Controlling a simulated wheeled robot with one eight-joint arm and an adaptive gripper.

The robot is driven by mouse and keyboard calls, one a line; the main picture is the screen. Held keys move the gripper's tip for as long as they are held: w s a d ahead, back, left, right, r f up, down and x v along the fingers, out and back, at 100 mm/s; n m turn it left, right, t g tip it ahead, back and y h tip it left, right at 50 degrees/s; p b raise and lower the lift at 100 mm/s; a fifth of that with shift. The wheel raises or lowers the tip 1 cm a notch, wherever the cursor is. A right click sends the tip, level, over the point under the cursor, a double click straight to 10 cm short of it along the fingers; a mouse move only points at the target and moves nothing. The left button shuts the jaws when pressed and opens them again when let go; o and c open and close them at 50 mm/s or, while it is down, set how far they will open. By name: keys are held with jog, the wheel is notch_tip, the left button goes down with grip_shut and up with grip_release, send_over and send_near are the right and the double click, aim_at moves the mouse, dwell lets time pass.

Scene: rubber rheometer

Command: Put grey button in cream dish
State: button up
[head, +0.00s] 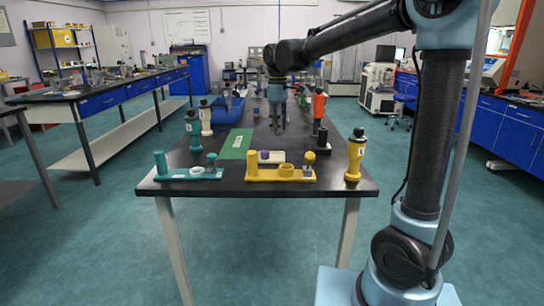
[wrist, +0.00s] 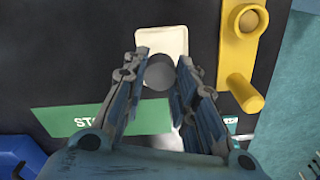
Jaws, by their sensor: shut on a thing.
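My gripper (wrist: 158,68) has its two fingers closed on the sides of a round grey button (wrist: 160,74), shown between the fingertips in the wrist view. The cream dish (wrist: 161,38) is a pale rectangle with rounded corners on the black bench, just above the button in that view. The button overlaps the dish's lower edge there; the height between them is hard to judge. In the head view my gripper (head: 277,128) points down over the bench, and the button cannot be made out in it. The dish (head: 278,157) lies behind the yellow holder.
The yellow holder (wrist: 235,55) stands beside the dish, with a ring and a post. A green mat (head: 236,143) lies left of the dish. A teal holder (head: 190,173) is at the front left. A yellow bottle (head: 355,155) stands at the front right.

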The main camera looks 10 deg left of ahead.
jog(key=shift+w+f, duration=0.15)
jog(key=shift+f, duration=0.15)
jog(key=f, duration=0.5)
jog(key=shift+a+f, duration=0.1)
jog(key=shift+a, duration=0.1)
jog(key=shift+f, duration=2.05)
jog(key=o, duration=0.9)
jog(key=r, duration=1.2)
jog(key=shift+s, duration=0.3)
